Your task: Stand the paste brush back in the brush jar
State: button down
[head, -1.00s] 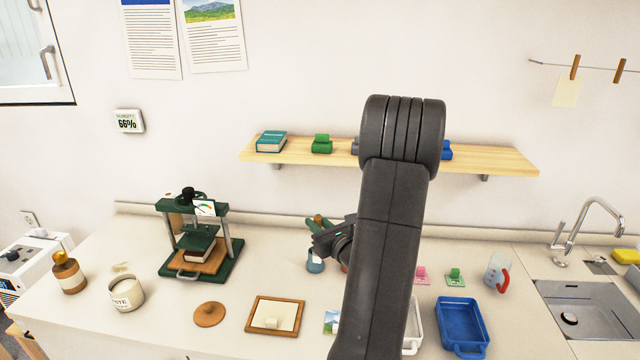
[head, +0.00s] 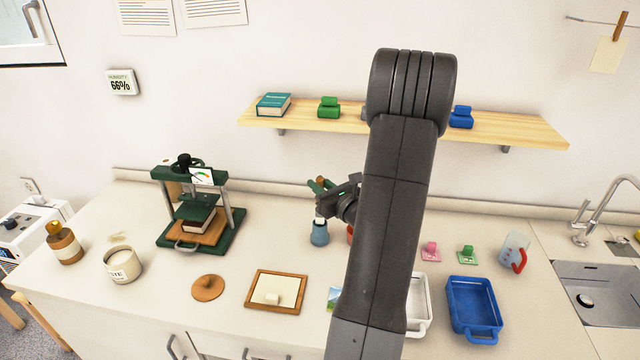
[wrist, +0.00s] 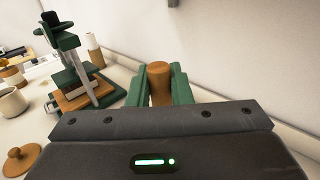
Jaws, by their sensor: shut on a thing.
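My gripper (head: 318,187) is shut on the brown wooden handle of the paste brush, between its green fingers in the wrist view (wrist: 158,84). In the head view, a pale lower part of the brush (head: 320,221) shows under the gripper, right at the mouth of a small blue jar (head: 320,236), apparently the brush jar. The brush looks close to upright. I cannot tell whether its tip is inside the jar or just above or in front of it. The jar is hidden in the wrist view.
A red thing (head: 350,233) stands just right of the jar, partly behind my arm. A green press (head: 228,238) stands to the left, with a paste pot (head: 122,265) beyond it. A wooden lid (head: 208,288), framed board (head: 301,300) and blue tray (head: 456,287) lie in front.

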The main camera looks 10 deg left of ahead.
jog(key=shift+f+b, duration=2)
jog(key=shift+f, duration=0.4)
jog(key=c, duration=1.2)
grip_release()
jog(key=shift+c, duration=0.2)
jog(key=b+v, duration=0.2)
jog(key=v, duration=1.2)
jog(key=shift+w+r, duration=0.1)
